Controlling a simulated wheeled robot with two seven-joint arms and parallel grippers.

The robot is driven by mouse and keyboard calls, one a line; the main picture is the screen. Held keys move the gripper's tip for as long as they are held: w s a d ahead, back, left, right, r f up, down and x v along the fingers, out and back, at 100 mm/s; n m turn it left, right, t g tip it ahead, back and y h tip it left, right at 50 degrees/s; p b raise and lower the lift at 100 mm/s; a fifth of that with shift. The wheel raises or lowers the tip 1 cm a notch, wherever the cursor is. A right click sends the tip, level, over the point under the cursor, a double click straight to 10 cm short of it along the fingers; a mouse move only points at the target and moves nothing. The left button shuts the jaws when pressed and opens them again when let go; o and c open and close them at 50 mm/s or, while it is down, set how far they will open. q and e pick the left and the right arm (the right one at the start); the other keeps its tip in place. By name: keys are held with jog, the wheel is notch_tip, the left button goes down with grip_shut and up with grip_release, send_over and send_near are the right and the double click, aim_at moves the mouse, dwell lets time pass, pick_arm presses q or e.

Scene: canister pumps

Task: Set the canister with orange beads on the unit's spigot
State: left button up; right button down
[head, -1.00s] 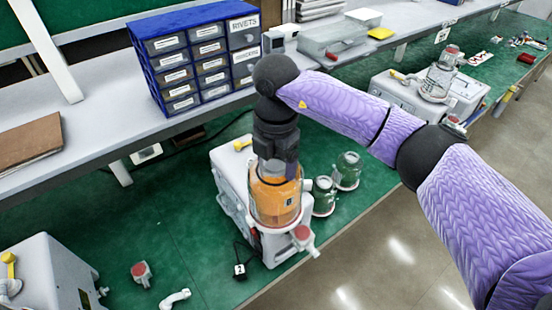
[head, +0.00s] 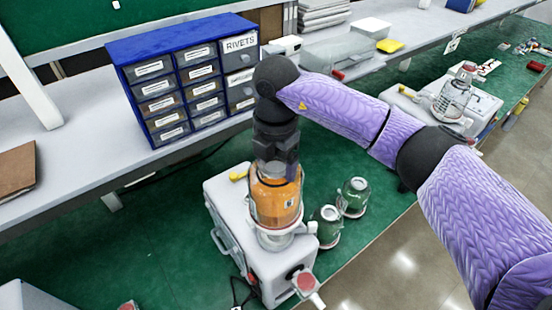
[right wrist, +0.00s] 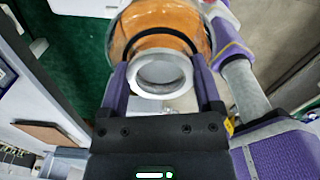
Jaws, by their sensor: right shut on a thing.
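The canister with orange beads (head: 277,203) is clear, with orange contents and a pale collar at its lower end. My right gripper (head: 275,170) is shut on its upper end and holds it upright over the white unit (head: 238,222). In the right wrist view the fingers (right wrist: 162,75) close around the canister's round neck, with the orange beads (right wrist: 170,20) beyond. The canister hides the spigot, and I cannot tell whether its lower end touches the unit. The unit has a red-faced spout (head: 306,284) at the front. My left gripper is not in view.
A blue drawer cabinet (head: 187,80) stands on the shelf behind. Another white unit with a clear canister (head: 453,100) is at the far right. Bare mat lies left of the unit.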

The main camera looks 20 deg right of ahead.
jog(key=shift+s, duration=0.1)
jog(key=shift+f+b, duration=2.65)
jog(key=shift+f, duration=0.7)
jog(key=shift+f+b, duration=1.15)
jog(key=shift+f, duration=0.35)
grip_release()
